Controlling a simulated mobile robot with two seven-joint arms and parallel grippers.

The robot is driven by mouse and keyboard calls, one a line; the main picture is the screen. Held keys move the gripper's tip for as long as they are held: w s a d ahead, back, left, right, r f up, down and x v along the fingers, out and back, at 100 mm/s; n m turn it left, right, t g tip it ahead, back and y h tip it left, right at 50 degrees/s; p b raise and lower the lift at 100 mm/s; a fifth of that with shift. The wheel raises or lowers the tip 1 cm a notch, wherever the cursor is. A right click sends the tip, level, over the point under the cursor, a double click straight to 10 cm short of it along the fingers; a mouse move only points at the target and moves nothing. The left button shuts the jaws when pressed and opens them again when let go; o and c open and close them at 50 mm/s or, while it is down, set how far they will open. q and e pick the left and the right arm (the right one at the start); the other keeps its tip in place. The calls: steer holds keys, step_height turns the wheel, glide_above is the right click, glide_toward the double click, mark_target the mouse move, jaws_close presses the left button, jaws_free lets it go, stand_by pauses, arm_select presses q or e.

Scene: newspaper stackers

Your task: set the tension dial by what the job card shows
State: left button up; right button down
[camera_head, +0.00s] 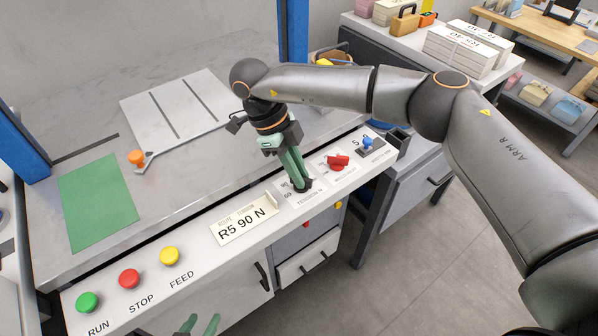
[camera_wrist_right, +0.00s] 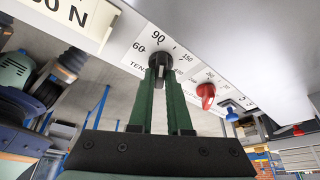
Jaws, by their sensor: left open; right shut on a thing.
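The job card (camera_head: 245,220) on the front panel reads R5 90 N, under small print for route and tension. It also shows partly in the wrist view (camera_wrist_right: 68,18). The tension dial (camera_wrist_right: 160,60) is a black knob on a white scale plate; 60, 90 and 150 are legible around it. In the head view the dial (camera_head: 303,188) is mostly covered by my right gripper (camera_head: 298,180), whose green fingers are shut on it from above. I cannot tell where its pointer stands. My left gripper (camera_head: 200,323) is open and empty at the bottom edge, below the panel.
A red knob (camera_head: 337,162) and a blue-handled switch (camera_head: 368,143) sit right of the dial. Green (camera_head: 87,302), red (camera_head: 129,278) and yellow (camera_head: 169,255) buttons for RUN, STOP and FEED are on the left. Drawers (camera_head: 308,257) lie below the panel. Newspaper stacks (camera_head: 460,50) stand behind.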

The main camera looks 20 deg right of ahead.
steer(key=shift+n+t, duration=0.4)
steer(key=shift+n, duration=0.6)
steer(key=shift+a, duration=0.1)
steer(key=c, duration=0.9)
jaws_free()
steer(key=shift+o, duration=0.2)
steer(key=shift+r, duration=0.1)
